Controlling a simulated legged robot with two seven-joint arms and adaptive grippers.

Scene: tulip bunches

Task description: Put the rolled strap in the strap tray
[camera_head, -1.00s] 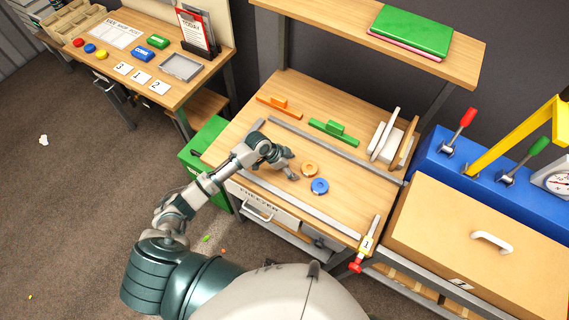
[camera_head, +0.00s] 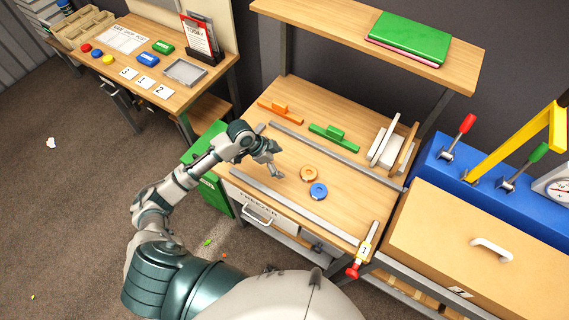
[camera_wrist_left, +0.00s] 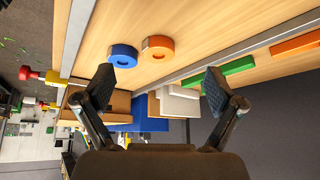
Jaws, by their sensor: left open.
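Two rolls like rolled straps lie flat and apart on the wooden bench: an orange-tan one (camera_head: 299,177) and a blue one (camera_head: 318,192). In the left wrist view the blue roll (camera_wrist_left: 115,58) and the orange roll (camera_wrist_left: 148,51) show beyond the fingers. My left gripper (camera_head: 277,162) is open and empty, left of both rolls; its spread fingers also show in the wrist view (camera_wrist_left: 160,86). A shallow grey tray (camera_head: 204,74) lies on the left desk; I cannot tell whether it is the strap tray. My right gripper is out of view.
Grey rails (camera_head: 345,158) cross the bench. Orange (camera_head: 282,116) and green (camera_head: 335,140) handled pieces sit behind, upright boards (camera_head: 384,137) at the right. A shelf (camera_head: 345,38) overhangs the back. A red-handled tool (camera_head: 353,270) is at the front right corner.

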